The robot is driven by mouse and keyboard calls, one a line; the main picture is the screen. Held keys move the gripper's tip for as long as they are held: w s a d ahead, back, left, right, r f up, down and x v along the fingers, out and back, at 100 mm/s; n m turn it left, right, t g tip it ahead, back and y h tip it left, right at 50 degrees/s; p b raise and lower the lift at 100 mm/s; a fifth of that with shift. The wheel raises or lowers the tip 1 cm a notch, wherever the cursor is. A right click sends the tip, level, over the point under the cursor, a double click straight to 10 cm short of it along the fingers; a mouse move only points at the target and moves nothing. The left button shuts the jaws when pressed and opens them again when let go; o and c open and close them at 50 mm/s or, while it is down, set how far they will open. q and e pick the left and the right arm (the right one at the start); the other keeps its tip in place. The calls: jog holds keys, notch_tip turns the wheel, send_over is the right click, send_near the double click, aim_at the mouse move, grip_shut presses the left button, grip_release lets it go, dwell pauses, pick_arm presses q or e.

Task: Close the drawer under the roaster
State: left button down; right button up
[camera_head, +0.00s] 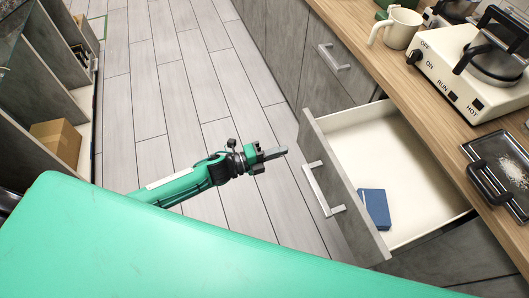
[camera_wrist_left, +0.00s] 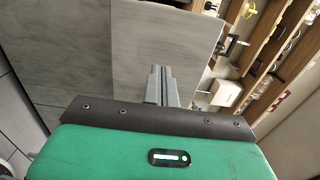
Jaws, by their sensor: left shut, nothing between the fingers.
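The drawer (camera_head: 340,183) under the roaster is pulled out, with a grey front, a silver bar handle (camera_head: 324,189) and a white inside. A blue box (camera_head: 374,209) lies in it near the front panel. The white roaster (camera_head: 470,73) stands on the counter above. My left gripper (camera_head: 275,153) is shut and empty, to the left of the drawer front near its far end, apart from the handle in the head view. The left wrist view shows the shut fingers (camera_wrist_left: 160,82) before a grey panel; whether they touch it I cannot tell. My right gripper is not in view.
The wooden counter (camera_head: 408,77) carries a cream mug (camera_head: 396,27) and a dark tray (camera_head: 500,165). A closed drawer with a handle (camera_head: 333,57) is farther along. Shelves with a cardboard box (camera_head: 57,142) stand at left. The floor (camera_head: 175,80) between is clear.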

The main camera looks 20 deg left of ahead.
aim_at(307, 143)
pick_arm(q)
jog(key=x, duration=0.4)
jog(key=shift+w+d+r+p, duration=0.1)
jog(key=shift+w+d+p, duration=0.1)
jog(key=shift+d+p, duration=0.2)
jog(key=shift+w+d, duration=0.45)
jog(key=shift+d, duration=0.1)
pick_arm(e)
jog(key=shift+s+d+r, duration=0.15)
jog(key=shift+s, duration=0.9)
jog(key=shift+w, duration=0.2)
